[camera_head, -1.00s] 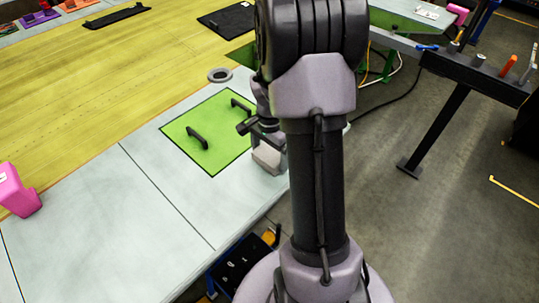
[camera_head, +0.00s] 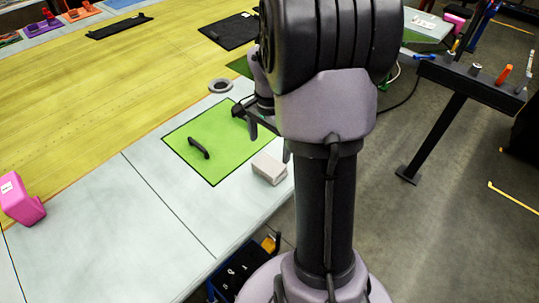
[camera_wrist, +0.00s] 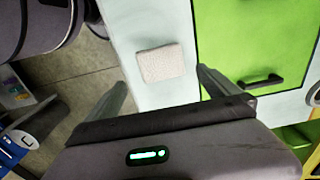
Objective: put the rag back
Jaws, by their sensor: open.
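The rag is a pale grey-beige folded pad (camera_head: 269,167). It lies flat on the light table surface, beside the near right side of the green panel and close to the table edge. It also shows whole in the wrist view (camera_wrist: 162,62), ahead of the fingers. My gripper (camera_head: 268,140) is open and empty above the rag, its fingers apart from it. In the wrist view the two fingers of my gripper (camera_wrist: 162,80) point toward the rag, one on each side. My arm hides part of the gripper in the head view.
A pink block (camera_head: 20,200) stands at the left. The light table left of the panel is clear. A dark tool stand (camera_head: 470,85) is at the right.

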